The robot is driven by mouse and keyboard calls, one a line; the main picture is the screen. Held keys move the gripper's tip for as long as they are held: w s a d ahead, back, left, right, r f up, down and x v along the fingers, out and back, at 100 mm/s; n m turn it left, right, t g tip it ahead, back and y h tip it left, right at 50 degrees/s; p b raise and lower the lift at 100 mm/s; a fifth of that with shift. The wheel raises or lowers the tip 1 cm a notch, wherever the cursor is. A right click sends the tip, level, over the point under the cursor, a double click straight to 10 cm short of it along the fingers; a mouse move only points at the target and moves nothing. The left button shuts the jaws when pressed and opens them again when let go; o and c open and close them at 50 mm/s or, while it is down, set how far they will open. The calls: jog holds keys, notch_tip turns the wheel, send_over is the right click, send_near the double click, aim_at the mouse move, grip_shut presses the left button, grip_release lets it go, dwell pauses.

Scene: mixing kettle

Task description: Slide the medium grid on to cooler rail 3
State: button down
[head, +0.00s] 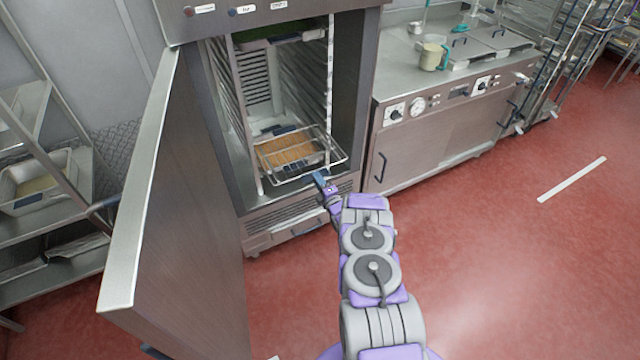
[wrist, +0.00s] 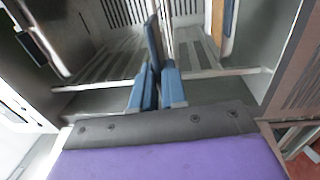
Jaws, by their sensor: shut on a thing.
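The medium grid (head: 334,163), a pale wire rack, is tilted in the lower part of the open cooler (head: 352,120), with its front edge sticking out of the opening. My gripper (head: 320,180) is at the front edge of the grid and shut on it. The cooler's side rails (head: 318,85) show as rows of ledges. I cannot tell which is rail 3 or whether the grid rests on a rail.
A tray of brown food (head: 290,150) shows through the grid's wires. A green-filled tray (head: 280,35) sits high in the cooler. The open cooler door (head: 180,210) stands left of my arm. A steel counter (head: 440,130) stands to the right.

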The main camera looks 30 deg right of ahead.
aim_at(312, 170)
jog(key=shift+a+r, duration=0.15)
jog(key=shift+a, duration=0.05)
jog(key=shift+w+d+f+b, duration=0.15)
jog(key=shift+w+b, duration=0.25)
jog(key=shift+w, duration=0.65)
jog(key=shift+w+d+f+b, duration=0.1)
jog(key=shift+w+b, duration=0.3)
jog(key=shift+w, duration=0.6)
jog(key=shift+w+r, duration=0.15)
jog(key=shift+w, duration=0.5)
jog(key=shift+w+d+b, duration=0.1)
jog(key=shift+w+b, duration=1.7)
jog(key=shift+w, duration=0.75)
